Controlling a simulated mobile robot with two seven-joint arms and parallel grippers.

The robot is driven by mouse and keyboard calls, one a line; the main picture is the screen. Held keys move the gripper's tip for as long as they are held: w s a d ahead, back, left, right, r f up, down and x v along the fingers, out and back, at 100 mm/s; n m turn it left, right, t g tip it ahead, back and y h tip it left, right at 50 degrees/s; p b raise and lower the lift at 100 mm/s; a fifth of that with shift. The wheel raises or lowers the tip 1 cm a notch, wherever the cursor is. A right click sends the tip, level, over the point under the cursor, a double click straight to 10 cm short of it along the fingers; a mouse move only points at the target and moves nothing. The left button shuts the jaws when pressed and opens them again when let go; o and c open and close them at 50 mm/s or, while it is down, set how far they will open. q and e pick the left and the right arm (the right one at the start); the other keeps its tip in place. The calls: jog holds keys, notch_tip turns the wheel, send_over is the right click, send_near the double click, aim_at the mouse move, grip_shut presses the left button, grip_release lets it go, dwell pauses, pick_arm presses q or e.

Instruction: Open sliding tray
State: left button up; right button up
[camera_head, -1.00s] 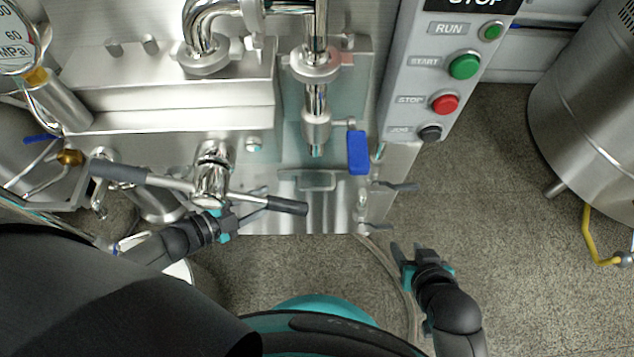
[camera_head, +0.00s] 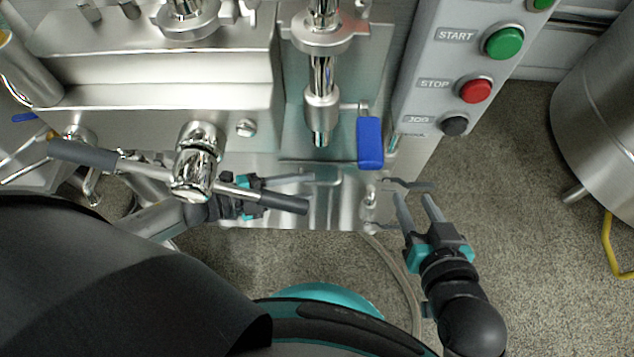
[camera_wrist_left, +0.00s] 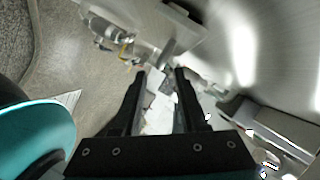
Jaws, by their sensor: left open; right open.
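A shiny steel tray-like part (camera_head: 326,210) with a raised rim sits low on the machine, below the vertical outlet pipe (camera_head: 321,105). I cannot tell how far it is slid out. My left gripper (camera_head: 298,190) is open beside its left side, partly hidden under the black-gripped lever bar. In the left wrist view the open fingers (camera_wrist_left: 160,82) point at blurred bright metal, with nothing clearly held between them. My right gripper (camera_head: 415,202) is open and empty over the floor, just right of the tray, its fingers pointing at the machine.
The lever bar (camera_head: 132,165) crosses above my left gripper. A blue valve handle (camera_head: 370,142) hangs right of the pipe. The panel with green START (camera_head: 504,42) and red STOP (camera_head: 475,90) buttons stands at right. Floor (camera_head: 520,260) is clear right of my right gripper.

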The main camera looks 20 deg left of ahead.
aim_at(319, 184)
pick_arm(q)
jog(key=shift+b+x, duration=0.35)
jog(key=shift+x, duration=0.85)
jog(key=shift+w+d+f, duration=0.1)
jog(key=shift+w+d, duration=0.25)
jog(key=shift+d, duration=0.15)
pick_arm(e)
jog(key=shift+a+r+t+y, duration=0.35)
jog(key=shift+a+t, duration=0.15)
jog(key=shift+t, duration=0.15)
jog(key=shift+a+r+t+y, duration=0.3)
jog(key=shift+a+t, duration=0.2)
jog(key=shift+t, duration=0.15)
pick_arm(q)
grip_shut()
